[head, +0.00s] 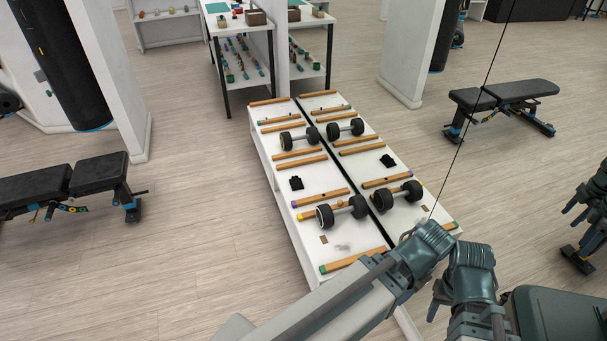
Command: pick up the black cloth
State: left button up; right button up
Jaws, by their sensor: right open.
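The black cloth (297,183) is a small dark crumpled-looking piece lying on the low white bench top (291,223). It sits between wooden bars and nothing touches it. A matching black piece (387,160) across the dark strip looks like its mirror image. My right gripper (570,216) seems to show at the far right edge with dark fingers spread, empty, well away from the cloth; I cannot tell whether this is a reflection. A jointed arm of mine reaches over the near end of the bench. My left gripper is not in view.
A dumbbell (342,211) lies nearer than the cloth, another dumbbell (299,139) beyond it. Wooden bars (301,162) cross the top. A padded workout bench (70,185) stands at left; open floor lies between. The right half looks like a mirror.

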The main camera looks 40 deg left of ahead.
aim_at(296, 184)
jog(key=i+j+z, duration=0.2)
jog(key=j+z, duration=0.2)
jog(key=j, duration=0.95)
jog(key=j+z, duration=0.4)
jog(key=j, duration=0.95)
jog(key=j+z, duration=0.1)
jog(key=j, duration=0.6)
jog(key=k+j+z, duration=0.15)
jog(key=j, duration=0.55)
